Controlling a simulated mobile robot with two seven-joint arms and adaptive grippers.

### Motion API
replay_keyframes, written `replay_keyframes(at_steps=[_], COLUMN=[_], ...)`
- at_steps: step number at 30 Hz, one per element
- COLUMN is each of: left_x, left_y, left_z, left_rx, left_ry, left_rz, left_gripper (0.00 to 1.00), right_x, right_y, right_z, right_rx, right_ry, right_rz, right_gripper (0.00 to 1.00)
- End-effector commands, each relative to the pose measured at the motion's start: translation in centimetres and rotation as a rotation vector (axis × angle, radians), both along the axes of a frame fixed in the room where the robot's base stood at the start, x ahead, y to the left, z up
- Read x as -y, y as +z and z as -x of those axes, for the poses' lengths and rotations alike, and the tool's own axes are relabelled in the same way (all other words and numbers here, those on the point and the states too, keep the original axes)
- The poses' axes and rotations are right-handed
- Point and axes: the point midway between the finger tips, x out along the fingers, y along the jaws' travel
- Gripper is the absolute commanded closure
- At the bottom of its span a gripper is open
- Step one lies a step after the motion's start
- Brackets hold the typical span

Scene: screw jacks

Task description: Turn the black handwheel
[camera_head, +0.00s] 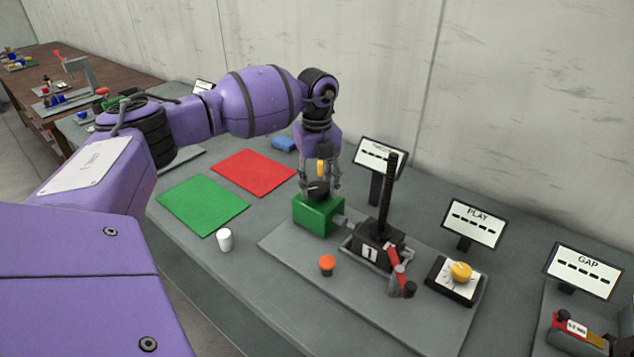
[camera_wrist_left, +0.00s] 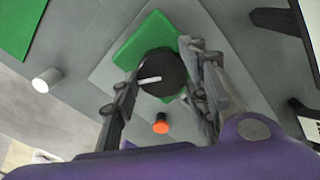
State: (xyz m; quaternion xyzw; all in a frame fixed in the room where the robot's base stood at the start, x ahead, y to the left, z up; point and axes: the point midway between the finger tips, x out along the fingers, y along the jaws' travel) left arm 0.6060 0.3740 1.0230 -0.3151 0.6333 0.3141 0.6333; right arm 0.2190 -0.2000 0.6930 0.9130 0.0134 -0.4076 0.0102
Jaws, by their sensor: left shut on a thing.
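The black handwheel (camera_wrist_left: 161,73) sits on top of a green box (camera_head: 316,214). In the left wrist view it is a dark disc with a pale bar across it, and the green box (camera_wrist_left: 130,46) shows beneath it. My left gripper (camera_head: 319,187) comes down from above, with a finger on each side of the handwheel, and is shut on it. In the left wrist view the left gripper's fingers (camera_wrist_left: 160,92) flank the wheel. My right gripper is not in view.
A black screw jack (camera_head: 377,246) with a tall threaded post and red crank stands right of the green box. An orange button (camera_head: 327,264), a yellow knob (camera_head: 461,271) and a white cylinder (camera_head: 225,240) are nearby. Green (camera_head: 203,205) and red (camera_head: 254,172) mats lie left. Display signs stand behind.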

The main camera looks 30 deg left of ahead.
Motion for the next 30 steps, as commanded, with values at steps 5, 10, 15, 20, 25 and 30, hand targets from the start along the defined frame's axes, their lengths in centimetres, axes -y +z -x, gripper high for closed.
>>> replay_keyframes(at_steps=[5, 10, 15, 20, 25, 30], left_x=[-0.24, -0.33, -0.40, -0.45, -0.51, -0.56], left_y=[-0.23, -0.28, -0.32, -0.36, -0.39, -0.41], left_z=[0.23, 0.17, 0.10, 0.03, -0.04, -0.12], left_rx=[-0.010, -0.011, -0.011, -0.011, -0.012, -0.012], left_ry=[-0.164, -0.326, -0.487, -0.638, -0.800, -0.960], left_rz=[-0.003, -0.004, -0.003, -0.003, -0.003, -0.003], left_gripper=[0.85, 0.85, 0.85, 0.85, 0.85, 0.85], right_x=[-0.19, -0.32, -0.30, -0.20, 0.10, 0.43], right_y=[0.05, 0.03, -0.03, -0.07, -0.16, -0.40], right_z=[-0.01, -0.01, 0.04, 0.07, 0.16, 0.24], right_rx=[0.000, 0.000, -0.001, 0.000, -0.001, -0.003], right_ry=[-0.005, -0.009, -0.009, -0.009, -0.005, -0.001], right_rz=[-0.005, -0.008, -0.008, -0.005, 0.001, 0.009], right_gripper=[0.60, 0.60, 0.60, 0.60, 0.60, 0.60])
